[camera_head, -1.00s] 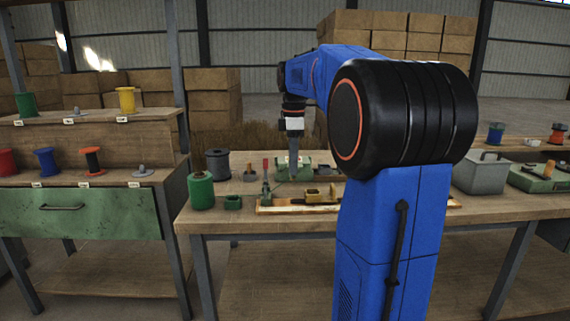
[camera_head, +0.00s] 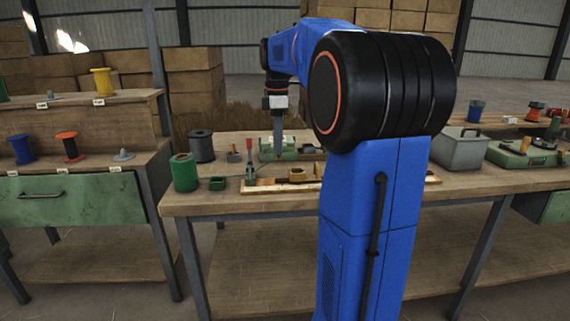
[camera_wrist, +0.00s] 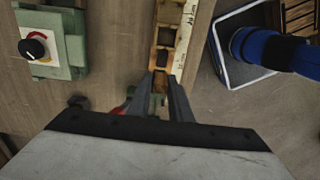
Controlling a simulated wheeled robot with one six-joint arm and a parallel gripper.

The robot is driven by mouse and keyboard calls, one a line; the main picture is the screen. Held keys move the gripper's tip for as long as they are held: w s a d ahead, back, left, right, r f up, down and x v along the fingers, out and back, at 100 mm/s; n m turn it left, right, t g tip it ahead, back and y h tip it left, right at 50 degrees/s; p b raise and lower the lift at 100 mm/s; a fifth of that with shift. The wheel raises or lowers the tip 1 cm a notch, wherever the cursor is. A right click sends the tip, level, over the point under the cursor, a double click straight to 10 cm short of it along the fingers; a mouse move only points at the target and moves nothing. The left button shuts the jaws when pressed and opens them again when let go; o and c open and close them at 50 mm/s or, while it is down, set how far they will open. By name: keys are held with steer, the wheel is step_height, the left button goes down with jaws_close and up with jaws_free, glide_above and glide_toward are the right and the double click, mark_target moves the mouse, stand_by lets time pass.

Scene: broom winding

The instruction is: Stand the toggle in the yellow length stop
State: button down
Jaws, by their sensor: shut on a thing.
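My gripper (camera_head: 278,154) points down over the back of the workbench, and its two dark fingers (camera_wrist: 162,80) show in the wrist view, close together. A small brownish piece (camera_wrist: 160,83), which looks like the toggle, is between the fingertips and mostly hidden by them. The yellow length stop (camera_head: 298,174) appears to be the yellowish block on the long board near the bench's front. In the wrist view, yellowish-brown blocks (camera_wrist: 165,38) lie along a pale marked strip just beyond the fingertips. I cannot tell whether the held piece touches them.
A green box with a black knob (camera_wrist: 36,46) is left of the fingers.

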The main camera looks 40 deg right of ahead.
steer(key=shift+r, duration=0.6)
steer(key=s+d, duration=0.3)
steer(key=d, duration=0.1)
steer(key=shift+s+d, duration=0.35)
steer(key=shift+f, duration=0.2)
steer(key=shift+f, duration=1.3)
steer(key=shift+f, duration=0.15)
steer(key=shift+f, duration=0.5)
steer(key=shift+f, duration=1.6)
